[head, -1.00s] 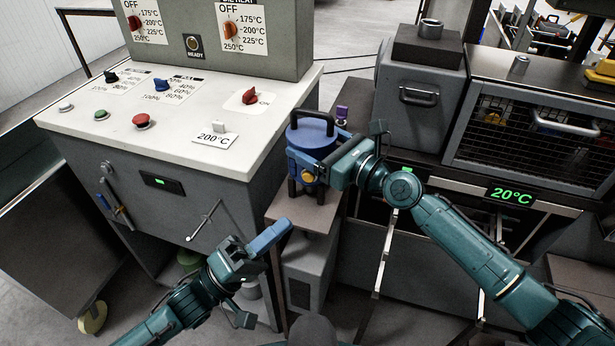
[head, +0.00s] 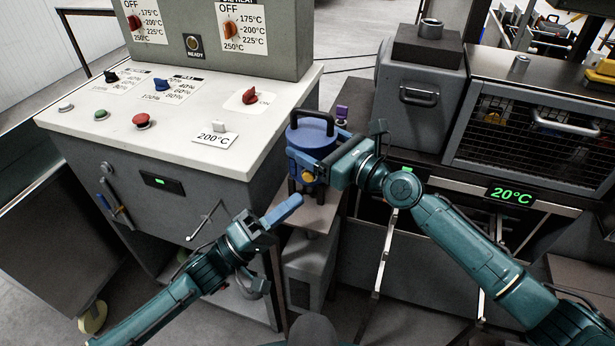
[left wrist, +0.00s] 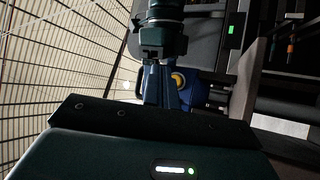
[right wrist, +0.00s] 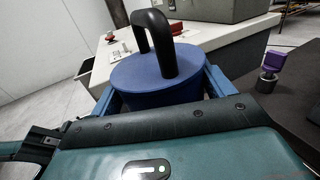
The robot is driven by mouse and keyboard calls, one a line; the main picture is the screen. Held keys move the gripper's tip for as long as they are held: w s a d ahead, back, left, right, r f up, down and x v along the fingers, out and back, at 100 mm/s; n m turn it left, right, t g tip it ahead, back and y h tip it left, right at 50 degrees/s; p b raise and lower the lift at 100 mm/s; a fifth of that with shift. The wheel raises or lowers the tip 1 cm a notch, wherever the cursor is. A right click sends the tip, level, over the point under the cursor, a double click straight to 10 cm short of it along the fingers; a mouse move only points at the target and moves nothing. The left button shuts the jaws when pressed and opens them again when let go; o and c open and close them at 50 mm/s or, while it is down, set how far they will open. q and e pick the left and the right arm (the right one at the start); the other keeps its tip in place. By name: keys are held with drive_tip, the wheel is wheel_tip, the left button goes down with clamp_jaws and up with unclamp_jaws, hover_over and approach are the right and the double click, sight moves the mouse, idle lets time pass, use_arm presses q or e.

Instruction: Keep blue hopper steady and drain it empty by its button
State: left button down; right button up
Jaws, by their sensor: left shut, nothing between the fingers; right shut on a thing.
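The blue hopper (head: 312,138) with a black handle stands upright on a small stand (head: 310,217) beside the white-topped cabinet. Its lid (right wrist: 150,85) and handle fill the middle of the right wrist view. My right gripper (head: 308,160) is shut on the hopper, one finger on each side. A yellow-orange button (head: 308,177) sits low on the hopper's front; it also shows in the left wrist view (left wrist: 178,80). My left gripper (head: 298,200) is shut and empty, its fingertips a little below and left of the button, seemingly apart from it.
The cabinet top (head: 190,110) carries knobs and a 200°C sign (head: 215,138). A purple-topped part (head: 342,114) stands behind the hopper. A grey machine with a 20°C display (head: 511,194) is on the right. My right arm crosses in front of that machine.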

sight(311, 177)
use_arm(q)
drive_tip(key=shift+w+d, duration=0.25)
drive_tip(key=shift+w, duration=0.45)
drive_tip(key=shift+w+d, duration=0.2)
drive_tip(key=shift+w, duration=0.5)
idle(1.0)
drive_tip(key=shift+w+d, duration=0.15)
drive_tip(key=shift+w, duration=0.25)
drive_tip(key=shift+w+d, duration=0.1)
drive_tip(key=shift+w, duration=0.5)
idle(1.6)
idle(1.2)
drive_tip(key=shift+s+a, duration=0.25)
drive_tip(key=shift+s, duration=0.8)
drive_tip(key=shift+s+a, duration=0.25)
drive_tip(key=shift+s, duration=0.55)
drive_tip(key=shift+s+a, duration=0.3)
drive_tip(key=shift+s, duration=0.45)
drive_tip(key=shift+s+a, duration=0.25)
drive_tip(key=shift+s, duration=0.55)
